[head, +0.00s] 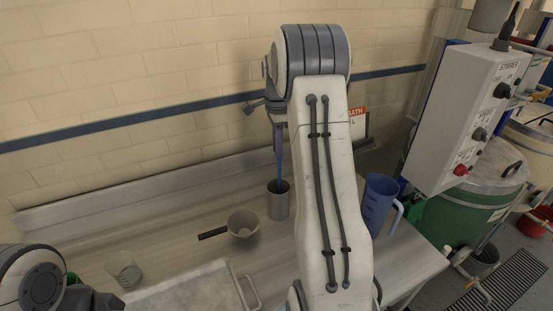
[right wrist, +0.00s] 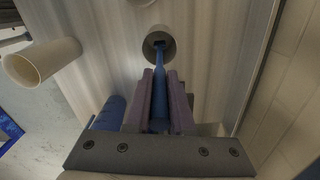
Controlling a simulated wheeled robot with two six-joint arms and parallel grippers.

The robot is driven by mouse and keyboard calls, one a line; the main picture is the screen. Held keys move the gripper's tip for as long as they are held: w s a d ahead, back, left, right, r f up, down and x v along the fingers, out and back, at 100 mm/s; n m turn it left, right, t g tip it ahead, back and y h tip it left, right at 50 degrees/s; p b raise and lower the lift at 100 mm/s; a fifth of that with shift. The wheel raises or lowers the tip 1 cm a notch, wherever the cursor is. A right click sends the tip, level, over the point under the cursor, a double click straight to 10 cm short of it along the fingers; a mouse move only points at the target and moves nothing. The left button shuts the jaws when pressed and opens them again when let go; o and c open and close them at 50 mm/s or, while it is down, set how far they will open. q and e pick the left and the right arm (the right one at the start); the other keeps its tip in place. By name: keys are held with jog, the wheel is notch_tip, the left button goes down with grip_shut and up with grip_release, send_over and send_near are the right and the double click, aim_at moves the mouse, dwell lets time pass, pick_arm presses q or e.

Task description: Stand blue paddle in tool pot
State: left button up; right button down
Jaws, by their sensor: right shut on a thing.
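The blue paddle (head: 280,170) hangs nearly upright from my right gripper (head: 277,122), which is shut on it. The grey metal tool pot (head: 279,205) stands on the bench below. The paddle's lower end shows inside the pot's mouth in the head view. In the right wrist view the fingers (right wrist: 160,78) hold the paddle (right wrist: 160,88), and its far end overlaps the opening of the pot (right wrist: 167,36). How deep it reaches cannot be told. My left arm shows at the lower left of the head view; its fingertips are not seen.
A dark-handled dipper (head: 242,224) stands left of the pot. A translucent beaker (head: 124,268) is farther left, behind a pale tray (head: 190,291). A blue jug (head: 378,203) stands right of my right arm. The brick wall (head: 150,75) is close behind the bench.

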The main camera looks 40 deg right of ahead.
aim_at(279, 171)
notch_tip(279, 171, down, 3)
jog(key=shift+f+p, duration=0.15)
jog(key=shift+p, duration=0.25)
jog(key=shift+f, duration=0.2)
jog(key=c, duration=0.8)
grip_release()
